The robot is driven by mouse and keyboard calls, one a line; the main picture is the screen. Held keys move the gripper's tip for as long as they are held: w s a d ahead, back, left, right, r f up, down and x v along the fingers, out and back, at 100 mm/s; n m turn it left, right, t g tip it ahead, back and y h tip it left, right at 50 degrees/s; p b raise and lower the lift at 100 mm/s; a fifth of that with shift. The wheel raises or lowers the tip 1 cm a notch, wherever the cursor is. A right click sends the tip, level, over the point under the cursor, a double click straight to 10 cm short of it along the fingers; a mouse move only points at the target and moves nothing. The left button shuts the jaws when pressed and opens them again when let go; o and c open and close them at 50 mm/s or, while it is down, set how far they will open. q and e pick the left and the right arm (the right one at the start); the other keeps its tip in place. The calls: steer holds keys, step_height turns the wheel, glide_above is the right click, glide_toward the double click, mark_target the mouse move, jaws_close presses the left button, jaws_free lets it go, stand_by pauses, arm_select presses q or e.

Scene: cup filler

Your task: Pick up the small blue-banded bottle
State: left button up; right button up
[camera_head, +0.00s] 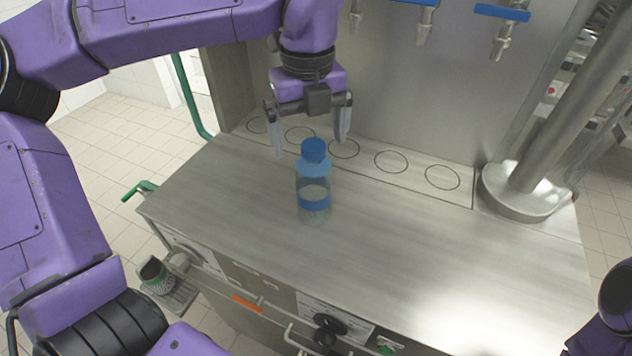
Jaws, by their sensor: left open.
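The small bottle (313,184) stands upright on the grey counter. It is clear, with a blue cap and a blue band around its lower half. My left gripper (309,146) points down above and around the level of the bottle's cap, with its fingers spread. One finger shows to the left of the cap and one to the right, and both look a little behind it. The gripper holds nothing. Of my right arm only a purple part shows at the lower right edge; its gripper is out of the picture.
Several blue-handled taps (426,22) hang from the metal back panel. A strip with marked circles (391,161) runs along the counter's back. A thick metal post (545,130) rises at the right. The counter (420,260) right of the bottle is clear.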

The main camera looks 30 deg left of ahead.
mark_target(314, 161)
arm_select(q)
steer(key=f, duration=0.2)
steer(key=f+p, duration=0.1)
steer(key=f, duration=0.1)
steer(key=w+f, duration=0.1)
steer(key=f, duration=0.1)
steer(key=shift+d+f+p, duration=0.1)
steer(key=shift+d+p, duration=0.05)
steer(key=shift+p, duration=0.25)
steer(key=shift+f, duration=0.25)
jaws_close()
